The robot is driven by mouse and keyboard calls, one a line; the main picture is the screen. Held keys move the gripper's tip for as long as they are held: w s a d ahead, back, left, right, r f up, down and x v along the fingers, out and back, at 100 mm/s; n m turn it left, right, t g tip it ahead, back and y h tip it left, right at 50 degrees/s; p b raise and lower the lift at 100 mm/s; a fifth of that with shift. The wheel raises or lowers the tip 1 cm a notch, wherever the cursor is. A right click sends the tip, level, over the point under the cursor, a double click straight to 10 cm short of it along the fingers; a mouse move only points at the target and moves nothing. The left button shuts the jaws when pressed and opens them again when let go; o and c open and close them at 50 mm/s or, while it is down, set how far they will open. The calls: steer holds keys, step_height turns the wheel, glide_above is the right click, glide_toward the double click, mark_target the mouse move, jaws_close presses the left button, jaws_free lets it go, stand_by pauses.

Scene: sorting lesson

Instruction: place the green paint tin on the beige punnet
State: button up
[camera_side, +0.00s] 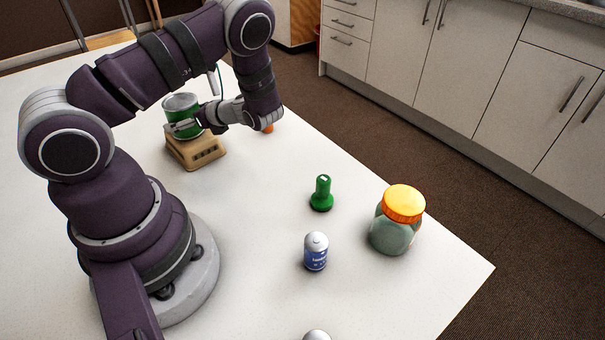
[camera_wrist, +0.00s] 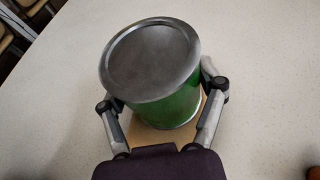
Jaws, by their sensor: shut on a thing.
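The green paint tin (camera_side: 187,119) has a grey metal lid and is at the upper left of the side view. In the wrist view the tin (camera_wrist: 168,100) fills the middle, tilted in the picture. My gripper (camera_side: 190,125) is shut on the tin, with one finger on each side of it in the wrist view (camera_wrist: 162,98). The beige punnet (camera_side: 203,156) is directly below the tin on the table. It shows in part under the tin in the wrist view (camera_wrist: 160,137). I cannot tell whether the tin touches the punnet.
An orange thing (camera_side: 268,128) is partly hidden behind my wrist. A green torch-like thing (camera_side: 321,194), a blue and white bottle (camera_side: 316,252) and a jar with a yellow-orange lid (camera_side: 396,220) stand to the right. The white table (camera_side: 262,200) is clear between them and the punnet.

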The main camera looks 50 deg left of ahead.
steer(key=o, duration=1.2)
steer(key=shift+f, duration=0.1)
steer(key=shift+w+d+r, duration=0.15)
steer(key=shift+r, duration=0.05)
steer(key=d+r+n+t+h, duration=0.3)
steer(key=d+r+n+h, duration=0.1)
steer(key=d, duration=0.4)
steer(key=d+r+n+t+h, duration=0.4)
steer(key=d+r+n, duration=0.1)
steer(key=d+r, duration=0.1)
steer(key=w+d+r+n+t+h, duration=0.1)
steer(key=d+r+n+t+h, duration=0.3)
steer(key=d, duration=0.5)
steer(key=shift+w+d+r+h, duration=0.1)
steer(key=shift+d+r+h, duration=0.25)
steer(key=shift+r, duration=0.2)
